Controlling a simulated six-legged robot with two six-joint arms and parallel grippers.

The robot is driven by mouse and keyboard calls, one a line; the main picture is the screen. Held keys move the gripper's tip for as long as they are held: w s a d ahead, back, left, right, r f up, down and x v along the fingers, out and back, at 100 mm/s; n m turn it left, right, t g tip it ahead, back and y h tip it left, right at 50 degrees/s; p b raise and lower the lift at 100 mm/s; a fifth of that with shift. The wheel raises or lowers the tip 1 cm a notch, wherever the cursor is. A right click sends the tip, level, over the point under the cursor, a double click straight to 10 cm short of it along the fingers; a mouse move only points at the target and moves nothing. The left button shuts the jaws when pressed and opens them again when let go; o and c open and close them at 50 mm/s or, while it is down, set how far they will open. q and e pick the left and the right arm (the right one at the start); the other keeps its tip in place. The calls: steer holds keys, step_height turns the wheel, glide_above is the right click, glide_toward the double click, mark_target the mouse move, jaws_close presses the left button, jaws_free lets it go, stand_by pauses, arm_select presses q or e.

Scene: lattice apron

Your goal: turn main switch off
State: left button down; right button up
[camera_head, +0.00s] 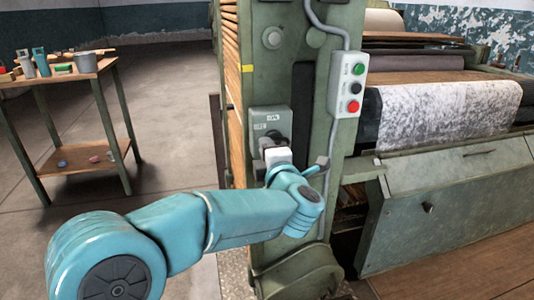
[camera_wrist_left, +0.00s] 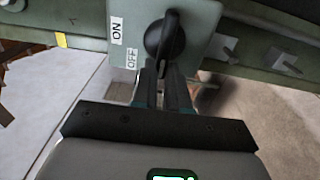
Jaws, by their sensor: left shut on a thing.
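The main switch is a black rotary knob (camera_wrist_left: 165,37) on a grey-green box (camera_head: 269,121) fixed to the machine's green post. An ON label (camera_wrist_left: 116,30) and an OFF label (camera_wrist_left: 131,58) sit beside the knob. In the left wrist view the knob's grip bar runs nearly up and down, leaning slightly; which label it points at is not clear. My left gripper (camera_wrist_left: 166,72) is shut on the knob's lower end in that view. In the head view this gripper (camera_head: 273,147) is at the knob and hides part of it. My right gripper is not in view.
A push-button box (camera_head: 347,85) with green, black and red buttons hangs on the post at right, fed by a grey conduit (camera_head: 345,33). A wooden table (camera_head: 76,72) with small items stands at left; the floor between is clear.

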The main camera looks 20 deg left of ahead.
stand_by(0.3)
arm_select(q)
steer(key=c, duration=1.1)
jaws_free()
steer(key=shift+c, duration=0.2)
steer(key=p+v, duration=0.2)
steer(key=v, duration=1.4)
steer(key=shift+d, duration=0.15)
steer(key=shift+s, duration=0.1)
